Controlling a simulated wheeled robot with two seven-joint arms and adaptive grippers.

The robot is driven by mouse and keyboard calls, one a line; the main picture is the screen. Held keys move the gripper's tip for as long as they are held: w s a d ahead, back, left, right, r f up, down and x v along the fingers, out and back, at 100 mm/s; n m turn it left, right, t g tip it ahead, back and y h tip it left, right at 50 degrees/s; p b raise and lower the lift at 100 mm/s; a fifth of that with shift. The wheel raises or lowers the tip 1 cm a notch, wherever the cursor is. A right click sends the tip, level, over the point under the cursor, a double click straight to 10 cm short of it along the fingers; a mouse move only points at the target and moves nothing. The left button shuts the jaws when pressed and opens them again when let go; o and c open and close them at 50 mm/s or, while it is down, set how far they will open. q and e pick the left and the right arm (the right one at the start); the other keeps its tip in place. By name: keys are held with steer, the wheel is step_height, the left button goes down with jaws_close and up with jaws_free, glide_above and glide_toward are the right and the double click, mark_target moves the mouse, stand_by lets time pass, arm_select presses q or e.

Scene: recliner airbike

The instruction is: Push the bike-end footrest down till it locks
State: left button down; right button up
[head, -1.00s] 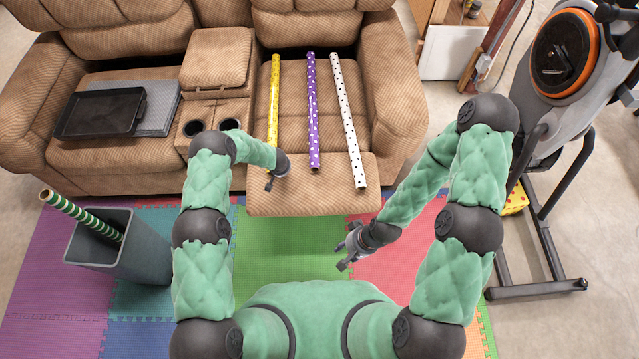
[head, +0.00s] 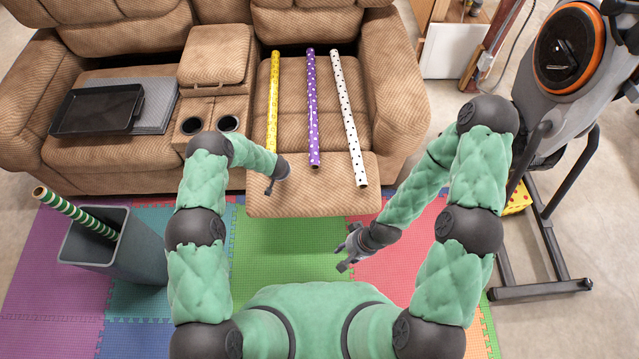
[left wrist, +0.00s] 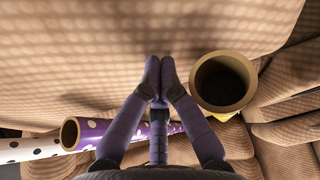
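The bike-end footrest (head: 310,202) is a tan ribbed panel raised at the front of the right seat, nearest the exercise bike. My left gripper (head: 270,188) is over its left part, close to the lower end of the yellow roll. In the left wrist view the left gripper's fingertips (left wrist: 159,62) are together with nothing between them, in front of the tan footrest surface (left wrist: 110,30). I cannot tell whether they touch it. My right gripper (head: 342,256) is open and empty, below the footrest's right front corner over the mat.
Yellow (head: 273,100), purple (head: 313,110) and white dotted (head: 348,115) rolls lie along the seat onto the footrest. A black tray (head: 97,108) lies on the left seat. A grey bin (head: 135,250) stands at left, the exercise bike (head: 555,140) at right. Foam mat (head: 285,260) is clear in front.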

arm_select(q)
steer(key=shift+s+d+f, duration=0.1)
steer(key=shift+s+f, duration=0.2)
steer(key=shift+f, duration=0.05)
steer(key=shift+s+f+b, duration=0.1)
steer(key=shift+f+b, duration=0.15)
steer(key=shift+b, duration=0.05)
steer(key=shift+s+f+t+b, duration=0.15)
steer(key=shift+f+b, duration=0.45)
steer(key=shift+b, duration=0.2)
steer(key=shift+s+f+t+b, duration=0.15)
steer(key=shift+f+b, duration=0.45)
steer(key=shift+b, duration=0.2)
steer(key=shift+r, duration=0.1)
